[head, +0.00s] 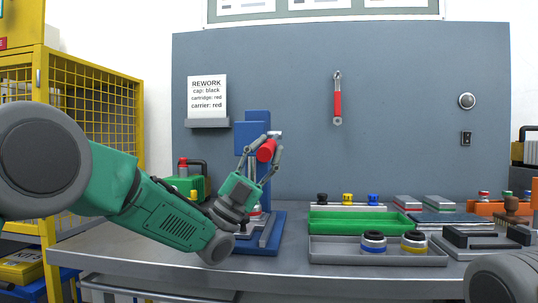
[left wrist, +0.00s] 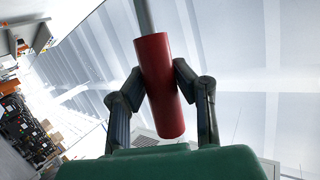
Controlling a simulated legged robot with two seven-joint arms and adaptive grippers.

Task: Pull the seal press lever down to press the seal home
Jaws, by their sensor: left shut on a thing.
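The seal press (head: 252,132) is a blue column on a blue base (head: 270,240) at the left of the bench. Its lever has a red grip (head: 266,150), raised near the upper part of the column. My left gripper (head: 264,151) is shut on the red grip. In the left wrist view the red grip (left wrist: 160,85) sits between both fingers, with a grey rod running up from it. A small part with a red band (head: 256,212) shows on the press base, largely hidden behind my gripper. My right gripper is out of view; only part of my right arm shows at the lower right.
A green tray (head: 363,229) and a grey tray (head: 318,250) with two round parts lie right of the press. Several caps (head: 347,199) stand behind. A green case (head: 188,185) stands left of the press. A yellow mesh cage (head: 100,95) borders the bench's left.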

